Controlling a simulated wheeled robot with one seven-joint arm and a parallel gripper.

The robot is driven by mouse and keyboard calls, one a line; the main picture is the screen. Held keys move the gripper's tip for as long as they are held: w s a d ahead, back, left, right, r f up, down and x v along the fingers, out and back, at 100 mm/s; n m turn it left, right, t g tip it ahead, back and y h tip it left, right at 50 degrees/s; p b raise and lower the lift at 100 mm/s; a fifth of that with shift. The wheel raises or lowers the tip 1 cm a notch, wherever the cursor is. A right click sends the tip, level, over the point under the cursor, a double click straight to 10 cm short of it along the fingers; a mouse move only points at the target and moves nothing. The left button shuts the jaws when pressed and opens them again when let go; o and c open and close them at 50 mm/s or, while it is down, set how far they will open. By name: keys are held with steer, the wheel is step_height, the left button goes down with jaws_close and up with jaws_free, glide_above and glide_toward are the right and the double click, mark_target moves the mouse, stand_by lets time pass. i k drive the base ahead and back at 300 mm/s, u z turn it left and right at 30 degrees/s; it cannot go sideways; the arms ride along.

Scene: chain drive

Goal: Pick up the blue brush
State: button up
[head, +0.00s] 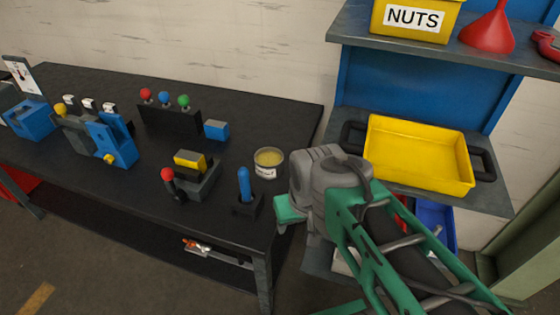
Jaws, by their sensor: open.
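A blue upright handle (244,184), which looks like the blue brush, stands in a small black holder (247,206) near the right front corner of the black bench. Its lower end is hidden inside the holder. My gripper (288,209) shows only in part, just right of the holder, past the bench's right edge. It is apart from the brush and open, and I see nothing held in it. My grey wrist and green arm hide most of it.
A labelled tin (269,161) of yellowish grease stands just behind the brush. A red-knobbed fixture (196,182) with a yellow block is to its left. A shelf with a yellow tray (420,155) is at right. Bare bench (110,188) lies at front left.

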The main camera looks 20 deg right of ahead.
mark_target(243, 173)
steer(key=z, duration=1.05)
steer(key=i, duration=0.4)
steer(key=u, duration=3.65)
steer(key=i, duration=0.5)
steer(key=u, duration=0.05)
